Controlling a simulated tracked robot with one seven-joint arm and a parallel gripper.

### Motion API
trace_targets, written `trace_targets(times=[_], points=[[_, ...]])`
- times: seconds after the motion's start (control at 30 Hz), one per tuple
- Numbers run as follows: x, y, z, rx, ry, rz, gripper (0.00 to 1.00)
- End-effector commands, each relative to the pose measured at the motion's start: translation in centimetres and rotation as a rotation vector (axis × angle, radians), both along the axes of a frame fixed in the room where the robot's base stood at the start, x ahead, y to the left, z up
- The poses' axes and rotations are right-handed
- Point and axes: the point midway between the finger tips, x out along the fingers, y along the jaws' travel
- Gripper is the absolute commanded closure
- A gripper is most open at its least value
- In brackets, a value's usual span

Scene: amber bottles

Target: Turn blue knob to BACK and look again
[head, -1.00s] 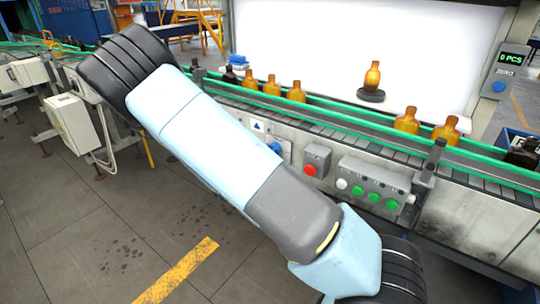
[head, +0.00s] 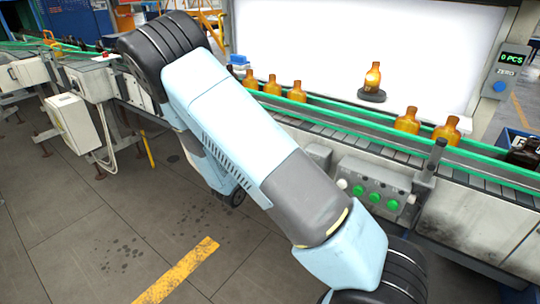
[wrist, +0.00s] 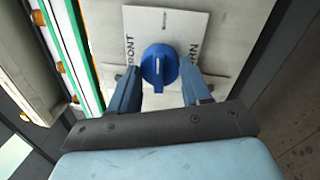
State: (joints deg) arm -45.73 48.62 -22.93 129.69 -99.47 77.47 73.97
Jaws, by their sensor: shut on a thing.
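The blue knob (wrist: 160,67) sits on a pale plate (wrist: 187,22) in the wrist view. Its white pointer line runs roughly up and down in the picture. FRONT is readable left of it and letters ending in RN on the right; no BACK label shows. My gripper (wrist: 160,88) has one finger on each side of the knob and is shut on it. In the head view my arm hides the knob and the gripper. An amber bottle (head: 373,76) stands upright on a dark round stand (head: 371,95) before the white backlit panel (head: 300,45).
Several amber bottles (head: 407,121) stand along the conveyor with green rails (head: 335,107). A box with green buttons (head: 375,197) and a white one is on the conveyor's front. A counter (head: 511,59) reads 0 PCS above a blue ZERO button (head: 500,87). Open floor lies in front.

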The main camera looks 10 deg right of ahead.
Motion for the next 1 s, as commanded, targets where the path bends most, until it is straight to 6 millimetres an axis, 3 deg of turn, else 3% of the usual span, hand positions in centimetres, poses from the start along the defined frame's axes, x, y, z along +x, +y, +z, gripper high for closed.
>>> trace_targets(times=[0.73,0.77,1.0], points=[[-0.07,0.16,-0.3,0.057,-0.056,0.003,0.83],[-0.07,0.16,-0.3,0.057,-0.056,0.003,0.49],[-0.04,0.06,-0.17,0.055,-0.059,0.002,0.27]])
